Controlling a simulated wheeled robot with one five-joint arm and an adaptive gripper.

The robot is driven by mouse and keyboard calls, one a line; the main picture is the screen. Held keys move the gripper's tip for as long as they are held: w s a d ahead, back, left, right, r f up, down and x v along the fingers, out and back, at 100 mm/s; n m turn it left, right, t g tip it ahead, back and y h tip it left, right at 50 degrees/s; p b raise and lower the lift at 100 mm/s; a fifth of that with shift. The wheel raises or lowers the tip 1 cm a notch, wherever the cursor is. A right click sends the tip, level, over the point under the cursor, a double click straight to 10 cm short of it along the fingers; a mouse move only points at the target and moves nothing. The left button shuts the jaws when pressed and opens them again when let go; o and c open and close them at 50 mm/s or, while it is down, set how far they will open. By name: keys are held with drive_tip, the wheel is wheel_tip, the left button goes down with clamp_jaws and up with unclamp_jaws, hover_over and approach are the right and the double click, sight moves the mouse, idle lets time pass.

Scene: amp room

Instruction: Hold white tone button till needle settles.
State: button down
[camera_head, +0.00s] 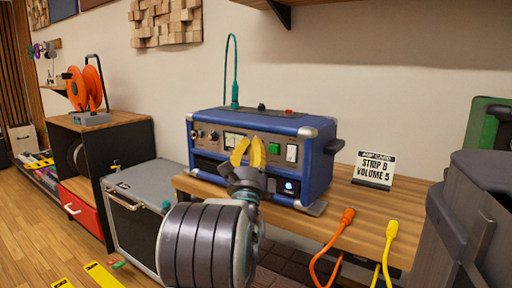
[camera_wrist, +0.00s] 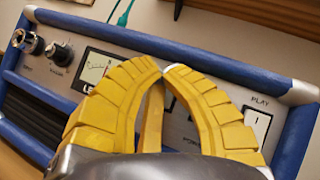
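The blue amp (camera_head: 318,160) stands on a wooden bench, its grey front panel facing me. My gripper (camera_head: 250,141) is in front of the middle of the panel. Its yellow fingers look shut, with tips nearly together in the wrist view (camera_wrist: 163,70). A small whitish bit shows by the tips; I cannot tell whether it is the white tone button or whether I touch it. The level meter (camera_wrist: 95,68) is partly hidden by the left finger; its needle's reading is too small to tell. A white switch marked PLAY (camera_wrist: 257,124) is at the right and also shows in the head view (camera_head: 291,153).
A green square (camera_head: 274,148) is left of the PLAY switch. Orange (camera_head: 347,216) and yellow (camera_head: 391,229) cables hang at the bench front.

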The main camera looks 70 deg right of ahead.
drive_tip(key=shift+a, duration=0.15)
idle(0.4)
drive_tip(key=shift+w+a, duration=0.15)
drive_tip(key=shift+a, duration=0.55)
idle(0.4)
